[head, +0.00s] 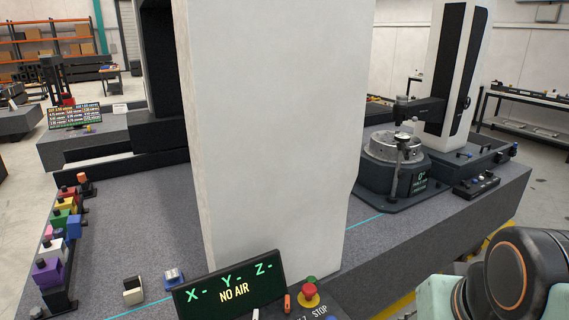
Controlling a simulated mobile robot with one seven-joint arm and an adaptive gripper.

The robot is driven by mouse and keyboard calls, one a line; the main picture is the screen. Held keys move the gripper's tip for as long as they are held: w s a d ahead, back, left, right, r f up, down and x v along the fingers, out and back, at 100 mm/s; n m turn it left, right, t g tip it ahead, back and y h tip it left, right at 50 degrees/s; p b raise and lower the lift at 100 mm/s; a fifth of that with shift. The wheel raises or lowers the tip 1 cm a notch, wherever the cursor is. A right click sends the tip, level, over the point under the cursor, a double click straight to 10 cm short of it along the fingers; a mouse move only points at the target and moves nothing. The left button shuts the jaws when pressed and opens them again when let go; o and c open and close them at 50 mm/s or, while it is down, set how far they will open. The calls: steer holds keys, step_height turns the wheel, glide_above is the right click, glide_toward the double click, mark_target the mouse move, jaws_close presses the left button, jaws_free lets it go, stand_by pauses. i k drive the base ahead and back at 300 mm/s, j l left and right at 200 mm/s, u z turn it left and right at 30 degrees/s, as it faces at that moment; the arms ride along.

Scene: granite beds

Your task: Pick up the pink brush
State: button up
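I cannot make out a pink brush for certain. A small pink item (48,231) shows at the left edge of the granite bed, beside a row of coloured blocks; it is too small and partly covered to tell what it is. My gripper is not in view. Only part of my arm shows at the lower right, over the floor side of the bed.
A tall white column (275,130) stands mid-bed and hides what is behind it. A display reading NO AIR (230,285) and a red stop button (309,287) are in front. A round rotary fixture (394,148) stands at the right.

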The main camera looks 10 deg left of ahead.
mark_target(49, 235)
steer(key=i+u, duration=0.1)
steer(key=u, duration=0.3)
steer(key=i+l+u, duration=0.1)
steer(key=u, duration=0.25)
steer(key=i+l+u, duration=0.1)
steer(key=u, duration=0.3)
steer(key=i+l+u, duration=0.2)
steer(key=u, duration=0.2)
steer(key=i+l+u, duration=0.1)
steer(key=l+u, duration=0.3)
steer(key=i+l+u, duration=0.15)
steer(key=u, duration=0.25)
steer(key=i+j+z, duration=0.2)
steer(key=j, duration=0.45)
steer(key=i+j+z, duration=0.15)
steer(key=j, duration=0.6)
steer(key=i+j+z, duration=0.2)
steer(key=j, duration=0.5)
steer(key=i+j+z, duration=0.2)
steer(key=j, duration=0.55)
steer(key=j+z, duration=0.15)
steer(key=j, duration=0.6)
